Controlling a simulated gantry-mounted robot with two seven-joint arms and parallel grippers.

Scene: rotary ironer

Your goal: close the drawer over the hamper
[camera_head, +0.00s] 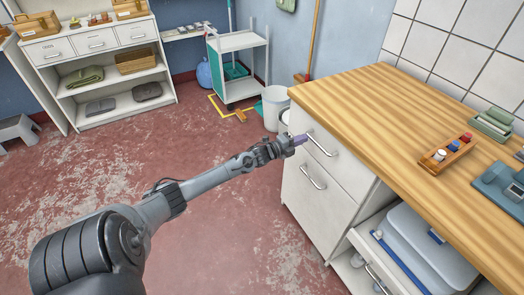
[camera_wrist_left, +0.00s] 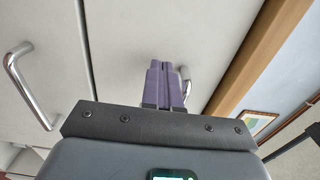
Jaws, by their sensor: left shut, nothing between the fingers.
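The drawer (camera_head: 338,158) is the upper white front under the wooden worktop, with a silver bar handle (camera_head: 321,145). Its front looks close to flush with the cabinet; I cannot tell whether a small gap remains. Below it is the hamper front (camera_head: 312,205) with its own handle (camera_head: 313,178). My left gripper (camera_head: 300,140) is shut and empty, its purple fingertips at the drawer front near the handle. In the left wrist view the fingers (camera_wrist_left: 164,85) point at the drawer front (camera_wrist_left: 135,45), partly hiding its handle (camera_wrist_left: 186,80); contact is unclear. The hamper handle (camera_wrist_left: 30,85) shows at left.
A white bin (camera_head: 274,106) and trolley (camera_head: 238,70) stand beyond.

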